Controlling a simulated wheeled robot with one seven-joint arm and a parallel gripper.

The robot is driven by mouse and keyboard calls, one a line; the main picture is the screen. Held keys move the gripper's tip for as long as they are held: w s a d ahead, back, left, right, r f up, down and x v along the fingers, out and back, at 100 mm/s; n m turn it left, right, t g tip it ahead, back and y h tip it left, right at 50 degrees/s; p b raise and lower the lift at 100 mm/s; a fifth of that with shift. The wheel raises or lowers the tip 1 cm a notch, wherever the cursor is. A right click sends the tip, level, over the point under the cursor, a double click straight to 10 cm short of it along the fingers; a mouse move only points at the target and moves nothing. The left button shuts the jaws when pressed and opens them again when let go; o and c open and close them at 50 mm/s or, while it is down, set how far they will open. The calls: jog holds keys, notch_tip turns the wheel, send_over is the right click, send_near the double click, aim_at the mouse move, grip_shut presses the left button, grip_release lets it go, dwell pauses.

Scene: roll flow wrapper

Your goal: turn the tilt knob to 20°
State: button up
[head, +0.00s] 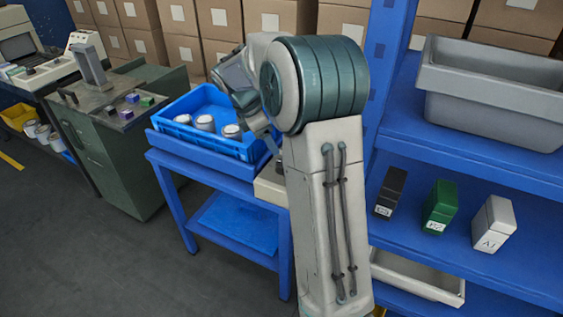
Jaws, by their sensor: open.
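I cannot make out a tilt knob or any angle scale in the head view. My grey-and-teal arm fills the middle of the picture and bends over to the left. Its far end is hidden behind its own links, so my gripper and its fingers do not show. A beige box-like thing (270,191) at the right end of the blue table (214,177) is partly hidden by my arm. I cannot tell whether it carries a knob.
A blue crate (186,142) with several cans stands on the table. A green cabinet (120,165) stands to its left. A blue shelf (520,255) at right bears a grey bin (488,108) and black (391,192), green (440,206) and white (494,223) boxes. Floor at lower left is clear.

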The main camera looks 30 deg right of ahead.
jog(key=b+x, duration=0.1)
jog(key=x, duration=0.8)
jog(key=shift+f, duration=0.3)
jog(key=c, duration=1)
